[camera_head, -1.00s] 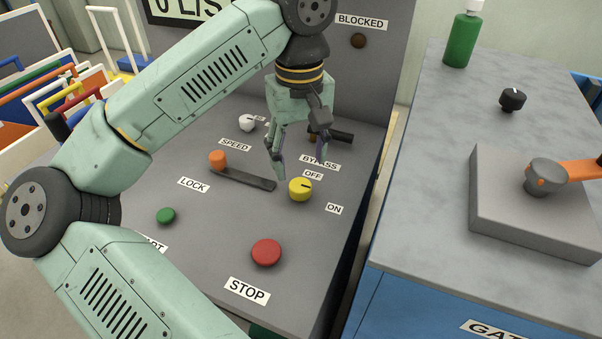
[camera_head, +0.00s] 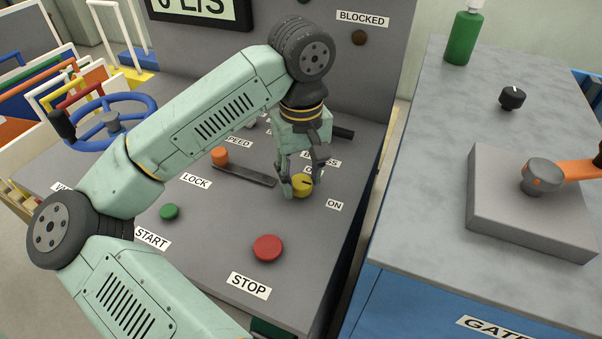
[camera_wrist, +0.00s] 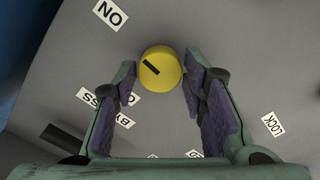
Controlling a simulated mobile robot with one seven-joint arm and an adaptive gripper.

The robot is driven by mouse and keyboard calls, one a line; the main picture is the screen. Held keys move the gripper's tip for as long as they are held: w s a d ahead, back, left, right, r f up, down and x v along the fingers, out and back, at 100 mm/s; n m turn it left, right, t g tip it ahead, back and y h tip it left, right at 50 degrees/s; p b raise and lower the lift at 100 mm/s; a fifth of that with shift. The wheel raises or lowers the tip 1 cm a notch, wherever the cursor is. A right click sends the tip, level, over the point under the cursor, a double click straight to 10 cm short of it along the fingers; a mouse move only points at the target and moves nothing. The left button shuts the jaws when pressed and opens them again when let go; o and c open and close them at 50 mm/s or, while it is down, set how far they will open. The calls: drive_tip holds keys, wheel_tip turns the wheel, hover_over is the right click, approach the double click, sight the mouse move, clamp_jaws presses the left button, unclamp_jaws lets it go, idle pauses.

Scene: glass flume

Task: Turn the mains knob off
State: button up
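The mains knob is a round yellow knob (camera_head: 303,187) with a black pointer mark, on the grey sloping panel between the OFF and ON labels. It also shows in the wrist view (camera_wrist: 165,61), where its mark points left and slightly up, roughly between the two labels. The ON label (camera_wrist: 110,14) is clear there; the OFF label seems partly hidden behind a finger. My gripper (camera_head: 301,181) is at the knob, pointing down. In the wrist view its fingers (camera_wrist: 160,80) stand open, one on each side of the knob, with small gaps visible.
A red STOP button (camera_head: 267,248), a green START button (camera_head: 169,211) and an orange knob (camera_head: 219,155) by a dark slot share the panel. A black handle (camera_head: 343,134) lies close behind my gripper. A worktop with a grey block (camera_head: 530,220) stands right.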

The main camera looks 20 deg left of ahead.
drive_tip(key=c, duration=0.7)
drive_tip(key=shift+f+b, duration=0.1)
drive_tip(key=shift+b, duration=0.3)
drive_tip(key=n+b, duration=0.2)
drive_tip(key=b, duration=0.1)
drive_tip(key=shift+f+n, duration=0.2)
drive_tip(key=shift+n, duration=0.2)
drive_tip(key=n+b, duration=0.3)
drive_tip(key=shift+r+n+b, duration=0.1)
drive_tip(key=shift+n+b, duration=0.2)
drive_tip(key=n+b, duration=0.3)
drive_tip(key=n, duration=0.2)
drive_tip(key=shift+r+n, duration=0.1)
drive_tip(key=shift+n, duration=0.2)
drive_tip(key=n+b, duration=0.1)
drive_tip(key=n, duration=0.4)
drive_tip(key=shift+r+n+b, duration=0.1)
drive_tip(key=shift+n+b, duration=0.2)
drive_tip(key=shift+n, duration=0.1)
